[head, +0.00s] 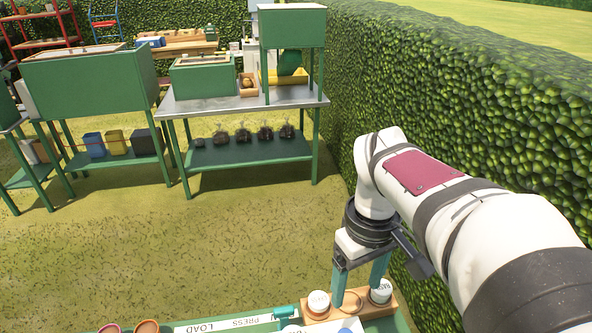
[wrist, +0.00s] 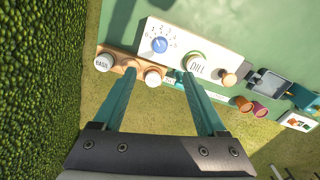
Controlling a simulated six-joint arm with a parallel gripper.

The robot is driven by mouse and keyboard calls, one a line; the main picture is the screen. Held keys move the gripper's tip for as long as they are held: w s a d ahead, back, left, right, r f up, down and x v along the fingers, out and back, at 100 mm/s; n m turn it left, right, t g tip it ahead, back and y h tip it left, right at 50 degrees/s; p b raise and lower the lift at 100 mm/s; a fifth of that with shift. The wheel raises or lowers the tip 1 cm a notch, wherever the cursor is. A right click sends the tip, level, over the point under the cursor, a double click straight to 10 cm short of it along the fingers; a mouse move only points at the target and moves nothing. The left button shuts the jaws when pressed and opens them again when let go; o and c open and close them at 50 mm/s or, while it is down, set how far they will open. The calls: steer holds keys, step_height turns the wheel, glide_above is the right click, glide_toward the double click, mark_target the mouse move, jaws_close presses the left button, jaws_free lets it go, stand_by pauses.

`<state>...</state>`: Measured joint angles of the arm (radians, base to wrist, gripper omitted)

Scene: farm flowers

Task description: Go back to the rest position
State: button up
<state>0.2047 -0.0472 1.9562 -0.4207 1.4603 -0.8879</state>
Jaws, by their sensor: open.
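My gripper (head: 357,292) is at the lower right of the head view, pointing down over a wooden jar rack (head: 350,306). In the wrist view its two teal fingers (wrist: 158,76) are spread apart, with nothing visible held between them. The rack also shows in the wrist view (wrist: 129,67), just beyond the fingertips. It holds a white-lidded jar marked BASIL (wrist: 104,62) and another white-lidded jar (wrist: 152,76). Whether the fingers touch the rack is unclear.
A white panel with a blue dial (wrist: 159,45) and a round lid marked DILL (wrist: 196,62) lie beyond the rack. Small pots (head: 147,326) stand to the left. A hedge (head: 470,110) runs along the right. Green workbenches (head: 250,150) stand across open grass (head: 190,240).

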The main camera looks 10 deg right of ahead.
steer(key=shift+r, duration=0.2)
steer(key=s+a+f+m+y, duration=0.1)
steer(key=s+a+f+m, duration=0.1)
steer(key=s+a+m, duration=0.2)
steer(key=s+a+f+m, duration=0.3)
steer(key=s+a+m, duration=0.1)
steer(key=s, duration=0.7)
steer(key=shift+s+a+f+m+y, duration=0.3)
steer(key=shift+a+f+y, duration=0.1)
steer(key=shift+a, duration=0.3)
